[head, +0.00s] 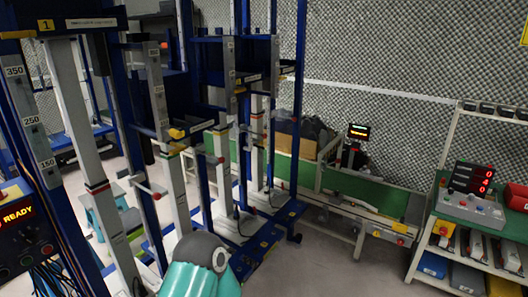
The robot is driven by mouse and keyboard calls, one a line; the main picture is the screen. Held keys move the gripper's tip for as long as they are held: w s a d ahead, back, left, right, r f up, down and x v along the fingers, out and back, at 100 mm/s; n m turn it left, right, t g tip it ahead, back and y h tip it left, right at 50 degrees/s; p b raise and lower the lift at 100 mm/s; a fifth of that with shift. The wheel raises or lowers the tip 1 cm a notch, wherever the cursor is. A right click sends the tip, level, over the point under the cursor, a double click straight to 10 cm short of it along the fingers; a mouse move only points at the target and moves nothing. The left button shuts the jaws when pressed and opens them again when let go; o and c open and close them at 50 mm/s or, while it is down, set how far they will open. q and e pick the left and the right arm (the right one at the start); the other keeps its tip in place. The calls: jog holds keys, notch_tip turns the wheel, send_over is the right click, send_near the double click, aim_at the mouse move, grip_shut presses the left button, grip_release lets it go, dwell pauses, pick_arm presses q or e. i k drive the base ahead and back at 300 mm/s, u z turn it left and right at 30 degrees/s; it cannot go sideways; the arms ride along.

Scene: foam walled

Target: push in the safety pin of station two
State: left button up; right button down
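A row of blue-framed stations with pale upright columns fills the left half of the head view. The nearest one carries a yellow plate with the number 1 (46,25). Behind it to the right stands another blue frame (197,100), whose number I cannot read. A yellow-orange knob (177,133) sticks out at its crossbeam. Lower down is a thin pale bar with a red end (157,195). I cannot tell which of these small parts is the safety pin, or how far in it sits. Neither of my grippers is in view; a teal and dark grey part of mine shows at the bottom.
A control box with a lit READY display (17,213) stands at the left edge. A low green-topped bench (360,190) runs along the back. A shelf cart (470,255) with a red-display unit stands at the right. Grey floor is open between them.

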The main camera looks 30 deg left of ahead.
aim_at(222, 160)
jog(key=u, duration=0.3)
jog(key=i, duration=1.2)
jog(key=u, duration=0.85)
jog(key=k, duration=0.65)
jog(key=u, duration=0.15)
jog(key=i, duration=0.7)
jog(key=z, duration=0.15)
